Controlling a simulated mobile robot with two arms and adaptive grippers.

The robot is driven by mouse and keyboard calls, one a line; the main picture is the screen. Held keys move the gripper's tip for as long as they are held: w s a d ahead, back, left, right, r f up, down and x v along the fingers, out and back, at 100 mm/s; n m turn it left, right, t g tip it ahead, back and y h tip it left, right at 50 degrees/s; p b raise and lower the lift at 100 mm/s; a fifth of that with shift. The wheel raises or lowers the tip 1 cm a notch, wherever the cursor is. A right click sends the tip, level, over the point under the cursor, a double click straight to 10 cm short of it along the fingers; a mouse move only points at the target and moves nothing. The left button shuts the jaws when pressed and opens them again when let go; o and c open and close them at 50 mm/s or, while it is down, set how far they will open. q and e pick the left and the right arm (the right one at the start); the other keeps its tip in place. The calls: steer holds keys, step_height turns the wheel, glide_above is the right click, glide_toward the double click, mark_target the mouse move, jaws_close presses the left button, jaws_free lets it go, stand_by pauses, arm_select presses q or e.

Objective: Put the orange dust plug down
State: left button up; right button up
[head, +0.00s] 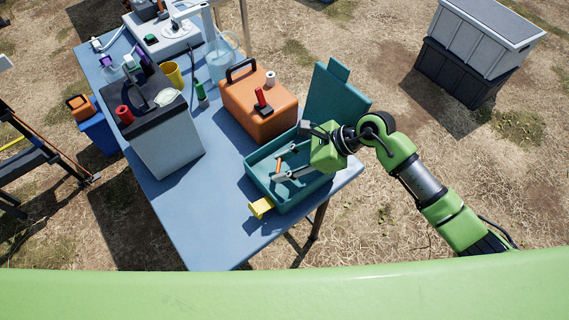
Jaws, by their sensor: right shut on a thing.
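The orange dust plug (278,168) appears as a small orange piece at the fingers of my right gripper (280,166). The gripper is shut on it, low over the open teal case (259,184) at the table's near right corner. The fingers and the case walls hide part of the plug. I cannot tell whether the plug touches the case floor. The teal lid (337,97) stands raised behind the gripper. My left gripper is not in view.
The blue table (208,222) is bare at its near end. An orange toolbox (243,105) stands behind the teal case, with a red item on top. A grey box with a dark lid (168,150) stands left. Stacked crates (470,60) stand on the ground at right.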

steer(key=shift+f, duration=0.3)
steer(key=o, duration=1)
steer(key=shift+r, duration=0.15)
